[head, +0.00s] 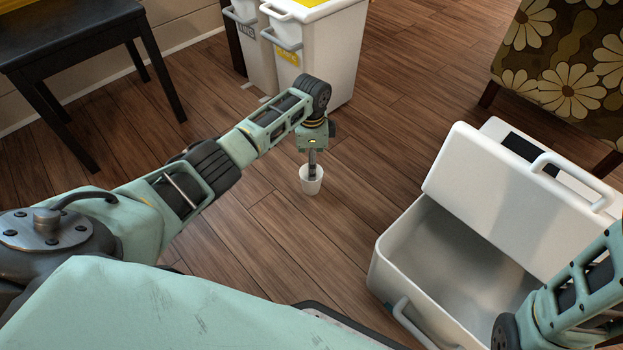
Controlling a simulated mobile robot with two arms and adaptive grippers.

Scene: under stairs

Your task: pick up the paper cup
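The white paper cup (311,186) stands upright on the wooden floor in the middle of the head view. My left gripper (312,172) points straight down over it. A dark finger reaches down into the cup's mouth, and its tip is hidden by the cup's near wall. The fingers are seen edge-on, so I cannot tell whether they are open or shut, or whether they grip the cup's wall. My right arm shows only at the lower right corner, and its gripper is out of view.
A large white box (381,279) with its lid open stands at the right. White and grey bins (335,60) stand behind the cup. A dark stool (70,40) is at the upper left, and a floral armchair (565,75) at the upper right. Floor around the cup is clear.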

